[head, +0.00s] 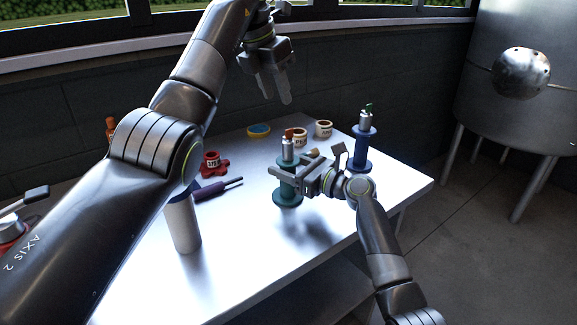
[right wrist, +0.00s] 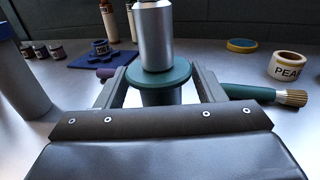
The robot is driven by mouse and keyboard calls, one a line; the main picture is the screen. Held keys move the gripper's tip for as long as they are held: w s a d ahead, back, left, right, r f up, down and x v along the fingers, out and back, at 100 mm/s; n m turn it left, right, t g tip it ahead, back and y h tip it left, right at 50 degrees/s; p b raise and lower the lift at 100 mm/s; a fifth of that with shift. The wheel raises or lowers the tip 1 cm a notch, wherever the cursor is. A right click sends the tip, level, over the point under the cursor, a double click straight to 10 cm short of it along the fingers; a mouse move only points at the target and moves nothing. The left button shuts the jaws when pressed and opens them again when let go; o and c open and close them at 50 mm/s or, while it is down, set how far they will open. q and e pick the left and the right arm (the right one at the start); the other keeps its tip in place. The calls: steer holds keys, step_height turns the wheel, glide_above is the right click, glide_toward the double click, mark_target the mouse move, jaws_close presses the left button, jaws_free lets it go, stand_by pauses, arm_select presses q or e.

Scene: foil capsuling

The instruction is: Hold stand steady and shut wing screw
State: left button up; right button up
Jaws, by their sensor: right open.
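A teal stand (head: 287,190) with a round base, a metal top and an orange-brown wing screw (head: 289,133) stands upright on the table. My right gripper (head: 282,178) is open, with its fingers on either side of the stand. In the right wrist view the stand's teal flange (right wrist: 157,84) and metal cylinder (right wrist: 154,38) sit between the fingers; the screw is out of that frame. I cannot tell whether the fingers touch it. A blue stand (head: 363,150) with a green wing screw (head: 368,107) stands farther right. My left gripper (head: 274,92) is raised above the table's back, open and empty.
Cream rolls (head: 323,128) and a yellow-blue ring (head: 258,130) lie behind. A green-handled brush (right wrist: 262,94) lies right of my right gripper.

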steer(key=shift+c, duration=0.2)
steer(key=c, duration=1.2)
steer(key=shift+o, duration=0.2)
